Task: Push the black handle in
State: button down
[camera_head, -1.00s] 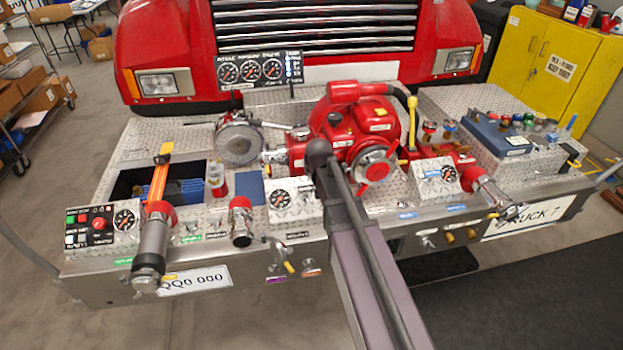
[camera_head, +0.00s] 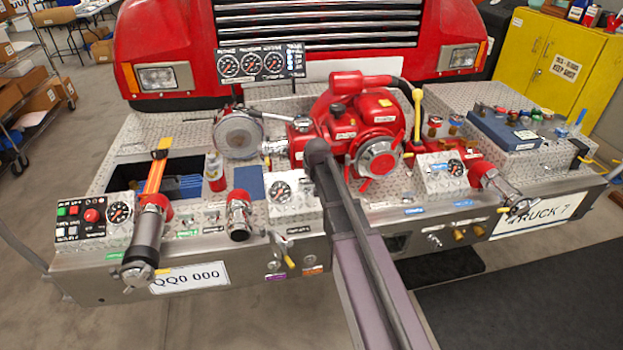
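I cannot tell for certain which part is the black handle. A small black piece (camera_head: 579,152) stands at the right end of the bumper deck, beside a diamond-plate box. A dark lever with a light rod (camera_head: 262,114) lies by the round grey cap left of the red pump (camera_head: 366,128). My arm (camera_head: 358,235) reaches up from the bottom centre, its dark rounded end (camera_head: 317,150) in front of the pump's left side. It hides part of the pump and the deck below. My gripper's fingers do not show, and no contact with a handle is visible.
A black-grey nozzle (camera_head: 145,238) and a shorter fitting (camera_head: 239,215) stick out at the left front. A gauge box (camera_head: 294,204) is just left of my arm. A yellow-topped lever (camera_head: 417,112) stands right of the pump. Floor is open in front of the bumper.

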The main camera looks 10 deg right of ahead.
aim_at(310, 183)
jog(key=shift+b+x, duration=0.95)
jog(key=shift+x, duration=0.55)
jog(key=b+x, duration=0.4)
jog(key=x, duration=0.1)
jog(key=shift+r, duration=0.15)
jog(key=shift+s+r, duration=0.1)
jog(key=shift+r, duration=0.05)
jog(key=p+v, duration=0.3)
jog(key=shift+s+r, duration=0.1)
jog(key=shift+r, duration=0.15)
jog(key=p+v, duration=0.9)
jog(key=v, duration=0.1)
jog(key=shift+s, duration=0.25)
dwell(0.4)
jog(key=s+f+g, duration=0.2)
jog(key=s+g, duration=0.3)
jog(key=s, duration=2)
jog(key=shift+g, duration=0.4)
